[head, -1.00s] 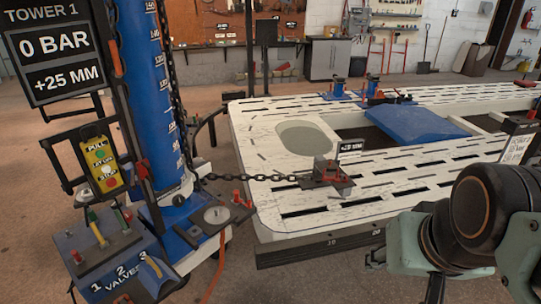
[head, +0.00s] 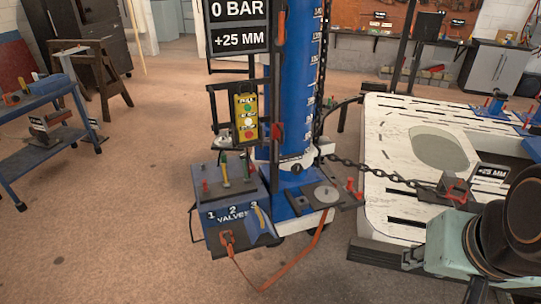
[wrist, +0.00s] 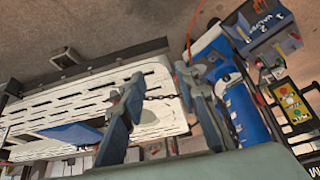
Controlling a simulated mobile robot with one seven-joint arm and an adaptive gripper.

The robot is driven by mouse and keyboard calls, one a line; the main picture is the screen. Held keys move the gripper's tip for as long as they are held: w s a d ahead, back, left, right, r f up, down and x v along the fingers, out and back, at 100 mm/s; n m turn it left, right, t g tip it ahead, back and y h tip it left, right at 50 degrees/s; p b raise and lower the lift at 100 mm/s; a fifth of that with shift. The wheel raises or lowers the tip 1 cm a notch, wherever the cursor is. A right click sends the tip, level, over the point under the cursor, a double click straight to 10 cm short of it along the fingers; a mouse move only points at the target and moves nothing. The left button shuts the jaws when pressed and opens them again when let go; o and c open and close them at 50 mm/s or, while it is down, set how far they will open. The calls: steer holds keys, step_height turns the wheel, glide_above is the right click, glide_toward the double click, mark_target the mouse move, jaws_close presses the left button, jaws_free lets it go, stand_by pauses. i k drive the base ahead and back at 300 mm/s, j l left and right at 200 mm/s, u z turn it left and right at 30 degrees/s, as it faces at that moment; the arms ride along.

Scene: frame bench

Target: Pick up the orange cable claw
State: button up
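An orange piece (head: 228,240) sits at the front of the valve box (head: 238,196) in the head view, with an orange cable (head: 285,277) running from it and looping down over the floor to the tower base. It may be the cable claw; its shape is too small to tell. In the wrist view my gripper (wrist: 158,77) is open, its two grey-blue fingers apart with nothing between them. The valve box (wrist: 262,25) shows at the upper right there, well away from the fingers. The orange piece cannot be made out in that view.
The blue tower (head: 297,90) stands behind the valve box. A chain (head: 380,172) links it to the white frame bench (head: 395,205) at right. A blue cart (head: 65,115) with tools stands at left.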

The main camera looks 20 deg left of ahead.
mark_target(228, 242)
steer(key=u, duration=1.4)
